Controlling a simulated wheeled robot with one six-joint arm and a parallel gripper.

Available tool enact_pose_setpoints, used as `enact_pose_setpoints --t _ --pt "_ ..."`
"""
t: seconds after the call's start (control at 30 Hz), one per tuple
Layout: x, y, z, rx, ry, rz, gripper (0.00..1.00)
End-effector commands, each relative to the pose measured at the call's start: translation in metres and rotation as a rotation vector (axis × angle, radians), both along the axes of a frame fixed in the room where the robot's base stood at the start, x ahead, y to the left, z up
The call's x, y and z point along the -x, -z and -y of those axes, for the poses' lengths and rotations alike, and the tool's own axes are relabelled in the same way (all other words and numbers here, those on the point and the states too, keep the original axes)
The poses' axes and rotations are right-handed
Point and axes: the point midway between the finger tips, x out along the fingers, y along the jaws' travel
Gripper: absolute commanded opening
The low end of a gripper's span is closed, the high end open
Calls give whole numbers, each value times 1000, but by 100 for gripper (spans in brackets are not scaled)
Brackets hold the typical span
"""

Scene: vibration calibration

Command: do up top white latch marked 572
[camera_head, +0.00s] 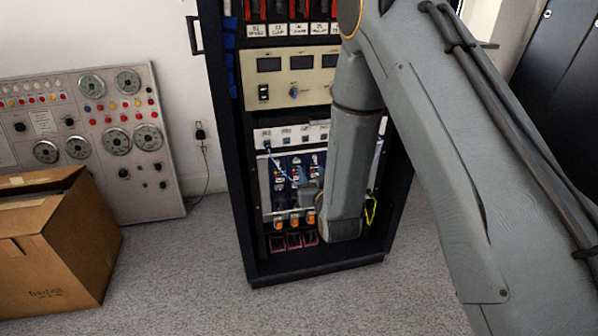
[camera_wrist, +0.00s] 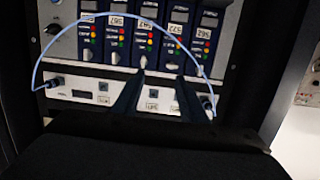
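In the wrist view the rack modules appear upside down, with the white cable panel below them. A module label that seems to read 572 (camera_wrist: 175,28) is small and hard to read. The white latch (camera_wrist: 171,66) at that module's end shows as a small pale tab; its exact position is too small to tell. My gripper (camera_wrist: 160,78) has its two dark fingers apart and empty, with the tips just short of the latch row and over the white panel. In the head view my arm hides most of the gripper and the right part of the modules.
A pale blue cable (camera_wrist: 104,15) arches across the modules, plugged into the white panel (camera_wrist: 110,92) at both ends. The black rack frame (camera_head: 240,190) stands close around the modules. A cardboard box (camera_head: 60,250) and a control panel (camera_head: 175,195) stand to the left. The carpet in front is clear.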

Motion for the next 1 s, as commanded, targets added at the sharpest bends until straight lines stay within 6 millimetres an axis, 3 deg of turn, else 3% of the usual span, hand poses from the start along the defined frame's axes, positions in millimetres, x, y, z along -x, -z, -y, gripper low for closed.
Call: enact_pose_setpoints --t 0.07,0.33,0.73,1.0 --pt "3 14 -11 -13 -16 63 39" --pt "3 17 -23 -38 -34 163 39" --pt "-52 17 -38 -38 -34 163 39" --pt "-67 16 -42 -37 -34 160 39"
